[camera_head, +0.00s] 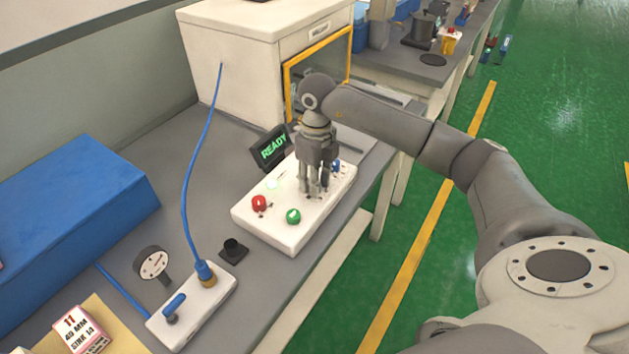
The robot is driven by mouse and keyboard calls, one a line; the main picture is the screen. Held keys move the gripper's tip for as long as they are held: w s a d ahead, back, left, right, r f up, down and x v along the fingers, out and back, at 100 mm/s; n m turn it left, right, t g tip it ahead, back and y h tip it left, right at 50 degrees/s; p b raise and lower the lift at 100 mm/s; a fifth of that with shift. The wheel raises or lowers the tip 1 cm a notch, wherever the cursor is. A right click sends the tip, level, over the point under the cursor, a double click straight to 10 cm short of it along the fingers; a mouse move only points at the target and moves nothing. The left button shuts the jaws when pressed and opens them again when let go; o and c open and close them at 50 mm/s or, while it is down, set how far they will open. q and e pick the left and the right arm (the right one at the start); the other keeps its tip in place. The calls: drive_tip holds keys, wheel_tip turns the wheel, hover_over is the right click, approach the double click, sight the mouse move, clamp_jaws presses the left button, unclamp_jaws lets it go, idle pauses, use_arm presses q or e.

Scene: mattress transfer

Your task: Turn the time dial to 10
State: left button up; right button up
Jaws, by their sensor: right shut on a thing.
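A white control box (274,232) lies on the grey bench, with a red button (259,203), a green button (293,216) and a small screen (272,148) reading READY behind it. My right gripper (314,190) points straight down over the box's right half. Its fingers are shut on a dial on the panel, which they mostly hide, so its setting cannot be read. A blue knob (336,165) shows just right of the fingers. My left gripper is not in view.
A white cabinet (250,45) with a yellow-framed opening stands behind the box. A blue block (70,225), a gauge (153,263) and a valve block (195,305) with a blue hose are at left. Green floor (530,120) lies right of the bench.

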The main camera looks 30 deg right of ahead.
drive_tip(key=shift+m, duration=2.3)
drive_tip(key=o, duration=1.1)
drive_tip(key=shift+c, duration=0.2)
drive_tip(key=shift+r, duration=0.15)
wheel_tip(320, 180, up, 12)
drive_tip(key=shift+d, duration=0.25)
drive_tip(key=shift+f, duration=0.2)
